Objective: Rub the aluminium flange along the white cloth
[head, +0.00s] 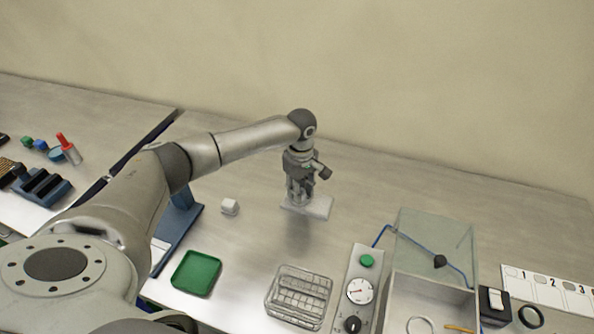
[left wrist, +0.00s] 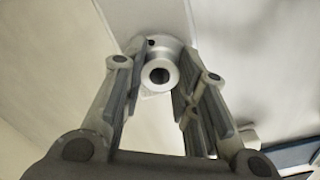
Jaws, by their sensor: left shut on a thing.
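The white cloth (head: 319,209) lies flat on the grey bench in the middle of the head view. My left gripper (head: 297,196) points down over the left part of the cloth. In the left wrist view the aluminium flange (left wrist: 158,62), a silvery ring-shaped part with a round bore, sits between the two fingers of the left gripper (left wrist: 152,85), which is shut on it. The cloth (left wrist: 148,14) shows behind the flange there. In the head view the fingers mostly hide the flange. I cannot tell whether it touches the cloth. My right gripper is not in view.
A small white block (head: 229,206) lies left of the cloth. A green tray (head: 196,273), a wire basket (head: 299,297), a gauge panel (head: 358,291) and a clear-lidded box (head: 433,245) stand nearer the front. The bench behind and right of the cloth is clear.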

